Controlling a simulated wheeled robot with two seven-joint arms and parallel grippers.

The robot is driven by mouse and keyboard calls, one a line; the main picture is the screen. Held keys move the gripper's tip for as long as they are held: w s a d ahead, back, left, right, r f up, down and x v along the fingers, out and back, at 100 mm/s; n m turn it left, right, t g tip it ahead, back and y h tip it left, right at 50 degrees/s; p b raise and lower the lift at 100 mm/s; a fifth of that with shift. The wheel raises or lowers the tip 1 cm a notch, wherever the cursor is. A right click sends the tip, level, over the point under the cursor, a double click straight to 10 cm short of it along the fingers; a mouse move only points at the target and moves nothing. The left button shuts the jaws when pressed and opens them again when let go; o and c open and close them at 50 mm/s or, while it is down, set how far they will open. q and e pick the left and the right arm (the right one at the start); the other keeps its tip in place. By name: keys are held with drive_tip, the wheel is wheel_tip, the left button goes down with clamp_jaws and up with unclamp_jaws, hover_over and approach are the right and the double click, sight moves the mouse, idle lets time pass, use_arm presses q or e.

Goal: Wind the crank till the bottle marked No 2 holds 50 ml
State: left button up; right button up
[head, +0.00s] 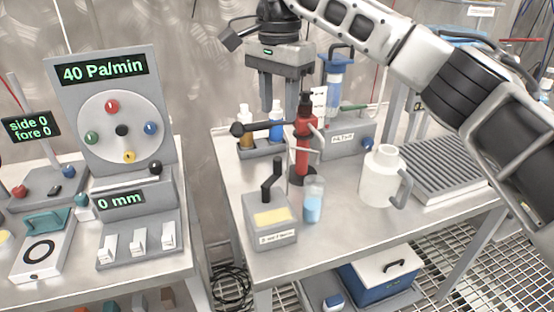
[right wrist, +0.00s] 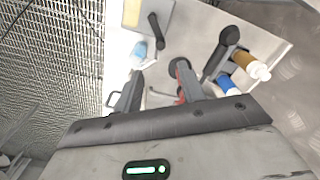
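A grey box (head: 268,220) with a yellow panel and a black upright crank handle (head: 272,182) stands near the bench's front edge. A small clear bottle (head: 314,203) with light-blue liquid stands beside it; I cannot read a mark or level on it. Behind is a red column (head: 302,150) with a black top and a black side arm ending in a knob (head: 237,129). My right gripper (head: 284,106) points down above the bench near the red column. Its fingers are apart with nothing held between them, also in the right wrist view (right wrist: 160,70). My left gripper is out of view.
A rack holds a brown bottle (head: 245,138) and a blue bottle (head: 276,125). A blue-capped filter unit (head: 338,80) stands behind. A white jug (head: 382,178) and ribbed tray (head: 450,165) are on the right.

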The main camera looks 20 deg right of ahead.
sight(278, 158)
wheel_tip(278, 158, down, 12)
drive_tip(key=shift+f, duration=0.25)
clamp_jaws()
